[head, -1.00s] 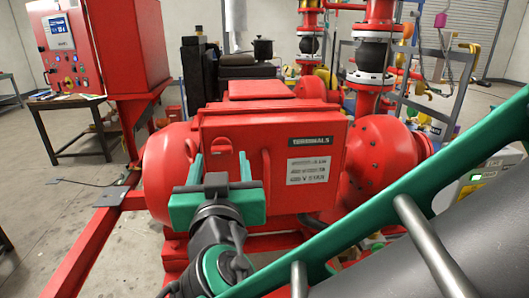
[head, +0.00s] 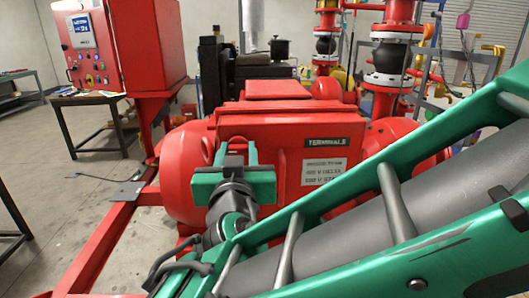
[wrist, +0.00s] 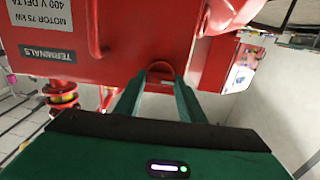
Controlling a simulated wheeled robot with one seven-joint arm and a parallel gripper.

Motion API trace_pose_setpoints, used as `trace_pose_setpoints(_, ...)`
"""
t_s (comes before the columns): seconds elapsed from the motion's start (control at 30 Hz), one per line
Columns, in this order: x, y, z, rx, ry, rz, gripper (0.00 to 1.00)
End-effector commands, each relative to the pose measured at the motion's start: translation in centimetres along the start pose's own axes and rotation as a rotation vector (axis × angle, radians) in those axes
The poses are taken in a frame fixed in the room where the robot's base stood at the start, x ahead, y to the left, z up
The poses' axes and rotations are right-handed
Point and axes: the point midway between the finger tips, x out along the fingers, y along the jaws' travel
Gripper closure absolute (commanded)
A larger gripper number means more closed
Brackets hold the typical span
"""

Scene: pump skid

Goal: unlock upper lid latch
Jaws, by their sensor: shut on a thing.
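The upper lid latch is a small red rounded piece (wrist: 160,67) on the face of the red terminal box (wrist: 120,55) in the wrist view. My gripper (wrist: 159,82) has its two green fingers reaching to it, one on each side, and is shut on it. In the head view my gripper (head: 237,153) is against the left part of the box front (head: 285,135). There its fingers hide most of the latch, so its turn angle cannot be told.
A red handle (wrist: 95,35) stands out from the box beside the latch in the wrist view. The round motor body (head: 183,180) lies left of the box. A red control cabinet (head: 120,45) and a table (head: 85,100) stand at the left. My arm covers the lower right.

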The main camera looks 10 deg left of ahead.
Motion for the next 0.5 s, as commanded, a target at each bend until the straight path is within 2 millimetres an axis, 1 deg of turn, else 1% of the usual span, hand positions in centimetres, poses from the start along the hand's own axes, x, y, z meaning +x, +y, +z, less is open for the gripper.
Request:
trace_pose_setpoints(0.03,-0.21,-0.44,-0.01,0.004,-0.001,-0.017,0.86)
trace_pose_setpoints(0.27,-0.28,-0.22,0.01,-0.048,-0.001,-0.017,0.86)
trace_pose_setpoints(0.5,-0.27,-0.23,0.02,-0.202,0.000,-0.016,0.86)
